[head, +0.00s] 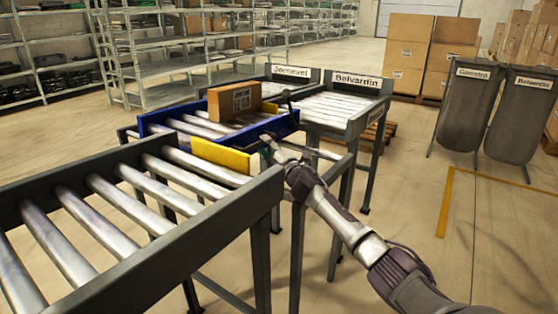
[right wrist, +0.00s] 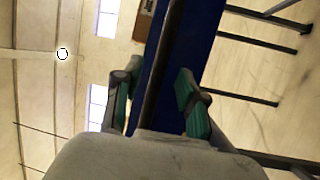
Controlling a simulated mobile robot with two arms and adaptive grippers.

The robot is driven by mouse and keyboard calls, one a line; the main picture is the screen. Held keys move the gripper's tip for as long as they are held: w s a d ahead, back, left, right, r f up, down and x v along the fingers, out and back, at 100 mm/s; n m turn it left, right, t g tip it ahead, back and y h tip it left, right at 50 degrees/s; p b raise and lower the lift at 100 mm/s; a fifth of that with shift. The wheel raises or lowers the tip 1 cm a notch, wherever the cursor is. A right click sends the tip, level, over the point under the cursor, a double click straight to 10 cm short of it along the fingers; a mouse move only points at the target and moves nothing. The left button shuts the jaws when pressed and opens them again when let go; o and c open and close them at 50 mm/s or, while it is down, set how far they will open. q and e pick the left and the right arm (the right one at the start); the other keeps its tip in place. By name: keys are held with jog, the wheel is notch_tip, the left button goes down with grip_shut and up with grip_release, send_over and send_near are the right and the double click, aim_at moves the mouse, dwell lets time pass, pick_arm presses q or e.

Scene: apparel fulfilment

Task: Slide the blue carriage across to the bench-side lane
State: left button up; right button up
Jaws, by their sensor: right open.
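The blue carriage (head: 285,125) is a low blue frame with rollers. It stands between the near roller conveyor (head: 262,192) and two far roller lanes. A brown cardboard box (head: 236,101) with a printed label rests on it. A dark upright bar (head: 290,104) stands at its right end. My right gripper (head: 270,147) is open at that right end. In the right wrist view, the open fingers (right wrist: 157,92) lie either side of a dark bar (right wrist: 164,70), with the blue carriage (right wrist: 200,45) behind it. Contact cannot be told. My left gripper is not in view.
The far lanes carry signs, one reading Belvardin (head: 357,81). Yellow plates (head: 220,156) stand at the conveyor end and beyond the carriage. Grey bins (head: 465,105) and stacked cartons (head: 408,55) stand at right. Metal shelving (head: 150,60) is at the back.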

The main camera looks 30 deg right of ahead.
jog(key=s+f, duration=0.1)
jog(key=s, duration=0.7)
jog(key=shift+s+f, duration=0.15)
jog(key=shift+s, duration=0.25)
